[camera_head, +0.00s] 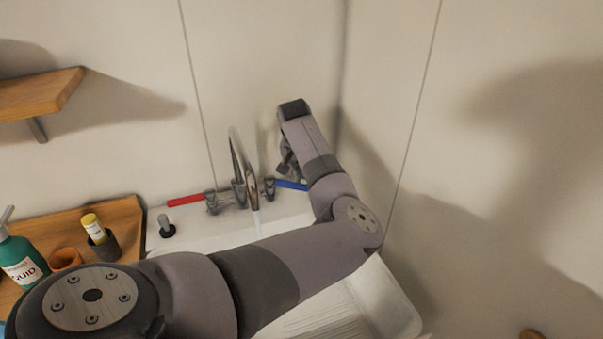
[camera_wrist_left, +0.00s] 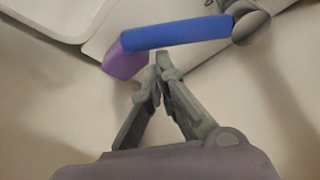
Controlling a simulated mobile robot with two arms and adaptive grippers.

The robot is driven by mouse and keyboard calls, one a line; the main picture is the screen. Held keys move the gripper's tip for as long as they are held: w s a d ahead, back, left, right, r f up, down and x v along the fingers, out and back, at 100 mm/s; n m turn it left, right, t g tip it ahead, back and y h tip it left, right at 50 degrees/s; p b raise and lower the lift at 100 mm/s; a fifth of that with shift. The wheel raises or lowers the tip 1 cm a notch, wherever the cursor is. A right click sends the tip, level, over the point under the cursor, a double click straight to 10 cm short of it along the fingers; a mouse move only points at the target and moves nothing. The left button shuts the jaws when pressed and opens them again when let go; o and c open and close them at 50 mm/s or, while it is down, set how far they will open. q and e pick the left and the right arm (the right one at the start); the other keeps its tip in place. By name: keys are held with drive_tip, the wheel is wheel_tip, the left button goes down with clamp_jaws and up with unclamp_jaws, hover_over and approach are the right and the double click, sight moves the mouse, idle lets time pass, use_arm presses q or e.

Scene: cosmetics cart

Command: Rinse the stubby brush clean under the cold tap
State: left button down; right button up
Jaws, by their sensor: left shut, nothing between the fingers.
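The tap (camera_head: 238,170) stands at the back of the white sink (camera_head: 395,300), with a red lever on the left and a blue lever (camera_head: 291,185) on the right. My left gripper (camera_head: 285,168) is beside the blue lever, partly hidden by my arm. In the left wrist view, my left gripper (camera_wrist_left: 158,68) is shut and empty, its tips close to the blue lever (camera_wrist_left: 175,33). A purple piece (camera_wrist_left: 123,62) is at the lever's end. I cannot identify the stubby brush for certain. My right gripper is out of view.
A small dark-based object with a grey post (camera_head: 166,226) stands left of the tap. A green pump bottle (camera_head: 20,262), an orange cup (camera_head: 66,260) and a dark cup (camera_head: 104,246) holding a yellow-topped item stand on the wooden counter. Walls close in behind and right.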

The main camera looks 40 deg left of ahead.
use_arm(q)
drive_tip(key=v, duration=1.1)
drive_tip(key=shift+s+r, duration=0.1)
